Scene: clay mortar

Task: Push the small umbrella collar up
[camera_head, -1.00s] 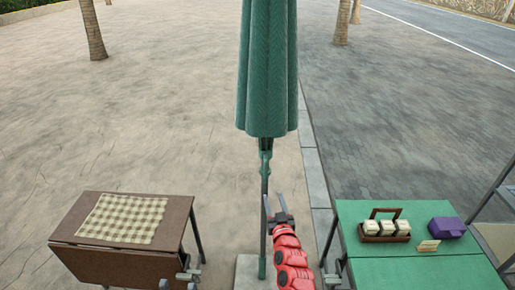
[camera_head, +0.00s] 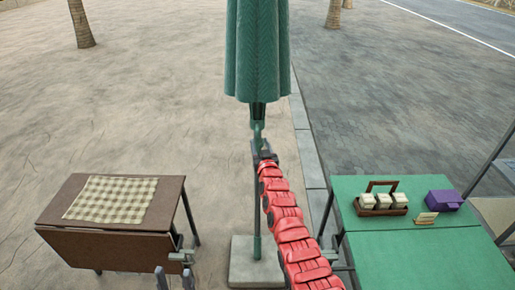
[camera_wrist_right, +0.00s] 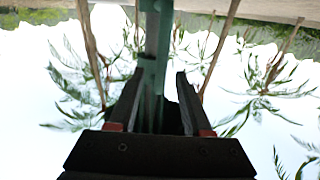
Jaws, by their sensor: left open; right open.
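The closed green umbrella (camera_head: 257,55) hangs upright around its thin pole in the head view. Its small green collar (camera_head: 257,128) sits on the pole just below the canopy's lower edge. My right gripper (camera_head: 257,146) is at the pole directly below the collar. In the right wrist view, the open fingers of my right gripper (camera_wrist_right: 160,75) stand on either side of the green pole part (camera_wrist_right: 154,60); contact is not clear. My left gripper (camera_head: 174,279) shows only its two parted fingertips at the bottom edge, empty and away from the umbrella.
A brown table (camera_head: 110,238) with a checkered cloth (camera_head: 112,199) is at left. A green table (camera_head: 420,262) with a jar caddy (camera_head: 382,202) and purple box (camera_head: 444,200) is at right. The pole stands in a pale base (camera_head: 245,265).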

